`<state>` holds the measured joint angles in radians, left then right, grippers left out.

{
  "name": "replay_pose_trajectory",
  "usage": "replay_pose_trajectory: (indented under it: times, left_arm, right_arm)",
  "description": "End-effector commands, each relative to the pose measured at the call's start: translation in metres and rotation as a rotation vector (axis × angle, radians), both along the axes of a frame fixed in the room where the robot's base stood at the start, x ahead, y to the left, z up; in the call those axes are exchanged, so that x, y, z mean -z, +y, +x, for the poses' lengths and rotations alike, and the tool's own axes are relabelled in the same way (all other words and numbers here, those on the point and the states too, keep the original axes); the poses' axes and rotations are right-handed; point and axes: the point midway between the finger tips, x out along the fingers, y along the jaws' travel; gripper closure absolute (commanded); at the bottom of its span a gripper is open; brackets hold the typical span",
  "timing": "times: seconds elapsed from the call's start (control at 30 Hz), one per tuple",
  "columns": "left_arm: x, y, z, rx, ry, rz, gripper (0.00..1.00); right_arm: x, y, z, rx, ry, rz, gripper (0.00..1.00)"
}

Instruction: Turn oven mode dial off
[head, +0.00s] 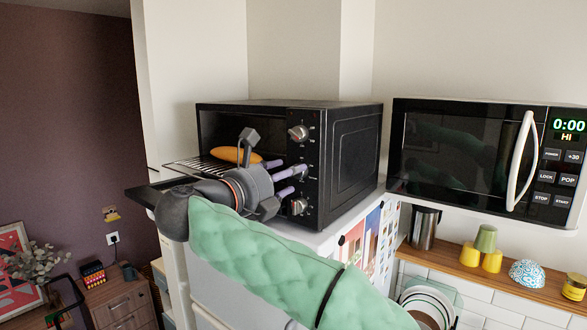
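The black toaster oven (347,160) stands on a white surface, with its dial panel facing left. The top dial (298,132) is silver and in plain sight. The bottom dial (298,206) shows just beyond my gripper. Between them, the middle of the panel is largely hidden by my fingers. My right gripper (293,180) reaches in from the lower right, its lilac fingers spread and pointing at the panel between these two dials. I cannot tell whether they touch a dial there. Which dial sets the mode is too small to read. My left gripper is not in view.
The oven door (143,195) is lowered, and an orange-brown loaf-like item (235,155) lies on the rack. A microwave (460,155) is at the right. Below it, a wooden shelf (455,268) holds cups and a bowl. Plates (428,303) stand at the lower right.

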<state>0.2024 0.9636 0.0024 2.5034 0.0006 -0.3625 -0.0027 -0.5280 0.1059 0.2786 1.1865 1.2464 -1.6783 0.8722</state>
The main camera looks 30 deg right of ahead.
Motion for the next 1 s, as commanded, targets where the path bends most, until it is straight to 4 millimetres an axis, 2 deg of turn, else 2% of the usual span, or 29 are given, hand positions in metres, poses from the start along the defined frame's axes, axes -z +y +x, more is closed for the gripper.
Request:
replay_pose_trajectory:
  times: [0.2, 0.57, 0.6, 0.7, 0.8, 1.0]
  left_arm:
    - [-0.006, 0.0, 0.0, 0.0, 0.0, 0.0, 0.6]
    - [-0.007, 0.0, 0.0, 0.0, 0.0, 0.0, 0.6]
    - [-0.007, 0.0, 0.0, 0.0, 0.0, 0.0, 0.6]
    - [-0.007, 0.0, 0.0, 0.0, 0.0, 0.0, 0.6]
    - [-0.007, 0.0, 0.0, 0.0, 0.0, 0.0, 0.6]
    - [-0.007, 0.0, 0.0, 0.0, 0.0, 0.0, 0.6]
  right_arm:
    - [-0.001, -0.022, 0.009, 0.001, -0.001, 0.001, 0.44]
    - [0.0, -0.027, 0.011, 0.0, -0.001, 0.0, 0.44]
    - [0.0, -0.027, 0.011, 0.0, -0.001, 0.0, 0.46]
    - [0.0, -0.027, 0.011, 0.0, -0.001, 0.0, 0.75]
    - [0.0, -0.027, 0.011, 0.0, -0.001, 0.0, 0.98]
    - [-0.001, -0.027, 0.011, -0.001, -0.001, -0.002, 0.99]
